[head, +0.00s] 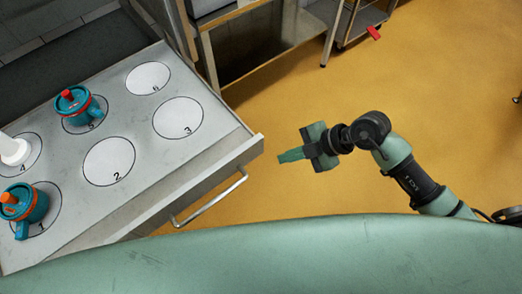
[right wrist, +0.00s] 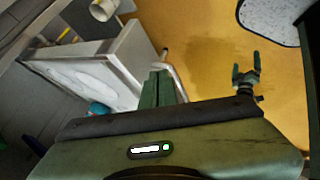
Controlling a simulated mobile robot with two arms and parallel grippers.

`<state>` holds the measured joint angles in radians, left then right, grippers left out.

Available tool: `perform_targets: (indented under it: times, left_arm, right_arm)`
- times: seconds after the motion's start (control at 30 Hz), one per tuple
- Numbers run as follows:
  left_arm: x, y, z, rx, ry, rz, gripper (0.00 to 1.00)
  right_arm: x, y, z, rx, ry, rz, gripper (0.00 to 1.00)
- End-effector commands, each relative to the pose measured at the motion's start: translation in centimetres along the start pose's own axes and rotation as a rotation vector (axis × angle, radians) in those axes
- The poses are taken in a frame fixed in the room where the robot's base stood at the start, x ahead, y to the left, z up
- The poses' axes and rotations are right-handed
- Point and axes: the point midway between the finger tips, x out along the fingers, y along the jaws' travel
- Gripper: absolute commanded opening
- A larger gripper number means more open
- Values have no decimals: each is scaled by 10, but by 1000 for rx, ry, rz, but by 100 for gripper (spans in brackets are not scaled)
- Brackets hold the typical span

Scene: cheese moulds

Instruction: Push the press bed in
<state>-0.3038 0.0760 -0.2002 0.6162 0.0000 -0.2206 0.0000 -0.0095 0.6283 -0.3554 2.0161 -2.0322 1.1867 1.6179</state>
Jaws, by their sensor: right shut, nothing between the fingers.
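The press bed (head: 140,193) is a grey metal slab with numbered circles, at the left in the head view. Its bar handle (head: 210,200) runs along the front edge that faces the floor. In the right wrist view the bed (right wrist: 137,58) is at the left and the handle (right wrist: 164,55) shows just behind my fingers. My right gripper (head: 282,157) is shut and empty. Its fingers point left towards the bed's front, apart from it in the head view; the distance in depth is unclear. My left gripper is not in the head view.
Teal moulds with orange-red tops stand on circles 1 (head: 24,208) and 5 (head: 84,108); a white piece (head: 14,150) stands on circle 4. A metal table (head: 240,50) is behind. Yellow floor is open around my right gripper. The right wrist view shows an unclear green pronged thing (right wrist: 246,78).

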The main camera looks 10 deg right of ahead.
Motion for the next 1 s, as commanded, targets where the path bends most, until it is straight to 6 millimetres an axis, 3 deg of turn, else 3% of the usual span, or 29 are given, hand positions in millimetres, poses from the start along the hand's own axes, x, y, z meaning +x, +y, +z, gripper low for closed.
perform_targets:
  times: [0.1,0.23,0.7,0.8,1.0]
  left_arm:
    - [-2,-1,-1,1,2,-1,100]
    - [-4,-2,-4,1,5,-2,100]
    - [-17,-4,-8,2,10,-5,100]
    - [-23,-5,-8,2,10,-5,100]
    - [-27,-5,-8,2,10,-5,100]
  right_arm:
    - [-12,-1,4,-24,-83,-32,0]
    - [-6,-2,6,-23,-103,-38,0]
    - [88,-5,14,-23,-99,-38,0]
    - [92,14,14,-25,-101,-33,0]
    - [102,27,16,-25,-101,-37,0]
